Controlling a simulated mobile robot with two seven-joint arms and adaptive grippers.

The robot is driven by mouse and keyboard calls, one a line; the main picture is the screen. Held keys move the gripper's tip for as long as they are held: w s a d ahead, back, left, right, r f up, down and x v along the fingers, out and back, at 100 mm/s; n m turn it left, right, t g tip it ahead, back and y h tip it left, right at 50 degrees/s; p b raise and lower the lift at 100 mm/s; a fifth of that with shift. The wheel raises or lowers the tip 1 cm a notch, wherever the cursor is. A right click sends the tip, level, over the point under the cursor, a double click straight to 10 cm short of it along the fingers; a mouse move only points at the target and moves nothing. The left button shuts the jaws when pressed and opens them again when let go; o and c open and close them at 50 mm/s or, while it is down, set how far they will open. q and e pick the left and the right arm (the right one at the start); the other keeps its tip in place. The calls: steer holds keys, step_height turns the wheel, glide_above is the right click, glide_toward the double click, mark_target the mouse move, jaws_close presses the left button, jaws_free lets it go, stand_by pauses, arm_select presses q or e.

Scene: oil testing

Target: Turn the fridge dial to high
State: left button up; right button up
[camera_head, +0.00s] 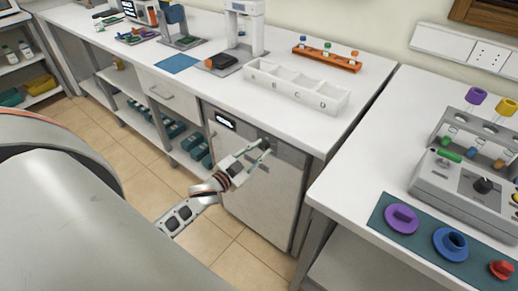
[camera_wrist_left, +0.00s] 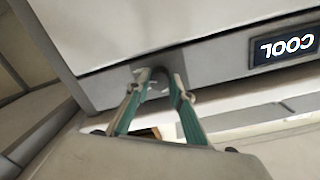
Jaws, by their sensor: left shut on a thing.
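The fridge (camera_head: 262,195) is a grey-fronted unit under the white counter. A small dark display (camera_head: 225,120) is on its top panel. In the left wrist view the display (camera_wrist_left: 284,47) appears upside down and reads "COOL". My left gripper (camera_head: 264,147) reaches the right part of that panel. In the left wrist view its two green-sided fingers (camera_wrist_left: 160,82) are shut on the small grey dial (camera_wrist_left: 157,84), which they partly hide. The dial's exact angle cannot be told. My right gripper is not in view.
The counter above holds a white lettered tray (camera_head: 297,88) and an orange rack (camera_head: 327,60). At the right, another table (camera_head: 345,180) carries a grey device (camera_head: 465,185) and a teal mat (camera_head: 420,232) with coloured pieces. Tiled floor (camera_head: 205,235) is open before the fridge.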

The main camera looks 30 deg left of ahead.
arm_select(q)
steer(key=shift+m, duration=1.1)
steer(key=o, duration=1.1)
steer(key=shift+s, duration=0.3)
steer(key=s+a, duration=0.1)
steer(key=s, duration=1)
steer(key=shift+s+r, duration=0.15)
steer(key=shift+r, duration=0.15)
